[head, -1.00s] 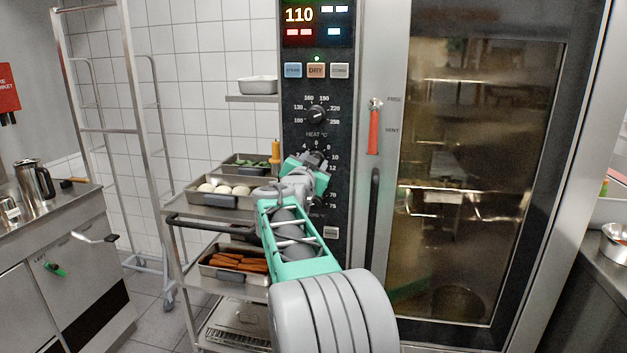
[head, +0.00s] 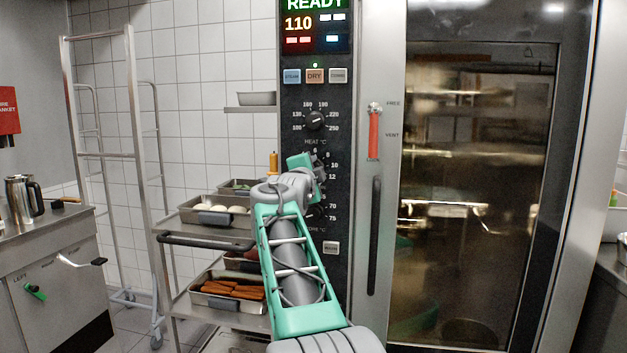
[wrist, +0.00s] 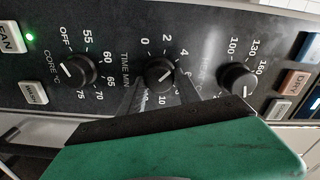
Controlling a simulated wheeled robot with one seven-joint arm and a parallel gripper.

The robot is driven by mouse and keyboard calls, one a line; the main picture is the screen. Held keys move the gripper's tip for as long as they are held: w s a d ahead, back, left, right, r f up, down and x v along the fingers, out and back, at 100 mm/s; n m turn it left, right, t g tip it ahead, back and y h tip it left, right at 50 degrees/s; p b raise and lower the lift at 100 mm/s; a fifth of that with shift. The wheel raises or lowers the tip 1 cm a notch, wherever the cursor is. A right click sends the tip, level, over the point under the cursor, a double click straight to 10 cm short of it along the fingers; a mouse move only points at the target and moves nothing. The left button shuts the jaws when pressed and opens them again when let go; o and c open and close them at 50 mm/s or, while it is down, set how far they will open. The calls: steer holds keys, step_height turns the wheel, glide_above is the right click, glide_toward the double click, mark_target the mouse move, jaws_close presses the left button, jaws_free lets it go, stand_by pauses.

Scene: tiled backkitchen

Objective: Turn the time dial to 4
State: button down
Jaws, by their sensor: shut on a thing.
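The time dial (wrist: 159,72) is a round dark knob with a white mark, in the middle of the wrist view. The mark seems to point to the upper right, toward the 4 side of the scale, but I cannot read the exact value. My gripper (wrist: 161,86) is shut on the dial, its greyish see-through fingers on either side of the knob. In the head view my gripper (head: 318,170) is at the oven's control panel (head: 341,205), and its body hides most of the time dial and part of its scale.
The heat dial (head: 316,120) is above the time dial, and the core dial (wrist: 79,69) is below it. The oven door handle (head: 374,235) is right of my gripper. A trolley (head: 183,300) with food trays stands close on the left. The display (head: 315,24) reads READY and 110.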

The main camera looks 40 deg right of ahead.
steer(key=shift+r+m+b, duration=0.3)
steer(key=shift+m+b, duration=0.05)
steer(key=shift+m, duration=0.15)
steer(key=shift+r, duration=0.1)
steer(key=c, duration=1.1)
jaws_free()
steer(key=shift+o, duration=1.1)
steer(key=shift+w+d+f, duration=0.1)
steer(key=shift+f, duration=0.2)
steer(key=v, duration=0.8)
steer(key=shift+b, duration=0.45)
